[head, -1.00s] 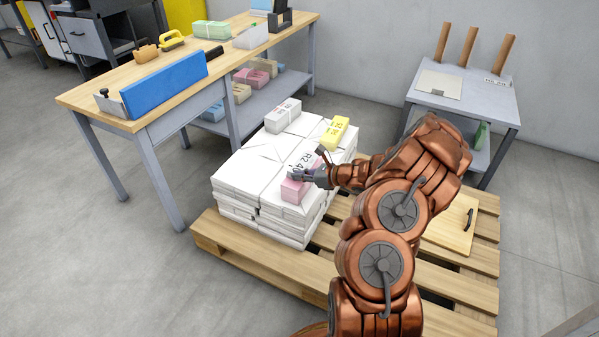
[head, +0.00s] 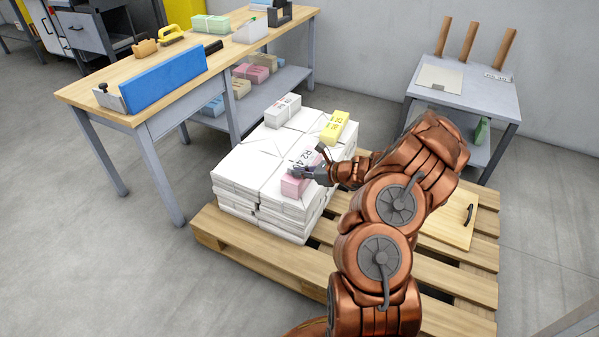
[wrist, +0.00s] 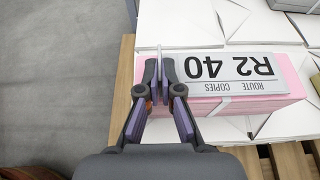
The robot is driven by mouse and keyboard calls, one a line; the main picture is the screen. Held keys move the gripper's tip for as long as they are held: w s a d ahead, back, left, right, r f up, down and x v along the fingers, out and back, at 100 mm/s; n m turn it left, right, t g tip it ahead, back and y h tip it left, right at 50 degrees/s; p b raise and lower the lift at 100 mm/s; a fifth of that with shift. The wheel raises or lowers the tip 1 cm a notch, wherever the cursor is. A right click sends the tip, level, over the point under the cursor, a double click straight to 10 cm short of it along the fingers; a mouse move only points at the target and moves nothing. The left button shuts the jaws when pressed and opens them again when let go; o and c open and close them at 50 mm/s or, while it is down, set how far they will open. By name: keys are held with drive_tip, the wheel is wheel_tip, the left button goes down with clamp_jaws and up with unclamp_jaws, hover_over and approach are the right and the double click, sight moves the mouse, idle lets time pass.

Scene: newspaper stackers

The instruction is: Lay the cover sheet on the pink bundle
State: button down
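The pink bundle (head: 290,187) lies on the front right of the white stack. It is also in the wrist view (wrist: 292,102). The cover sheet (wrist: 235,72), light grey and marked "R2 40 ROUTE COPIES", lies over the bundle's top, its lettering upside down there. The sheet also shows in the head view (head: 308,155), partly behind my gripper. My gripper (wrist: 164,62) is at the sheet's left end in the wrist view, its fingers nearly together with only a thin edge between them. That end of the sheet is hidden by the fingers. Pink shows left of the fingers.
A grey bundle (head: 282,110) and a yellow bundle (head: 335,127) lie on the same white stack (head: 240,170), which stands on a wooden pallet (head: 265,262). A workbench (head: 150,95) stands to the left and a grey side table (head: 480,95) at the back right.

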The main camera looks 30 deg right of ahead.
drive_tip(key=shift+f, duration=0.2)
drive_tip(key=c, duration=1.2)
unclamp_jaws()
drive_tip(key=shift+c, duration=0.2)
drive_tip(key=v, duration=1.2)
drive_tip(key=shift+a, duration=0.1)
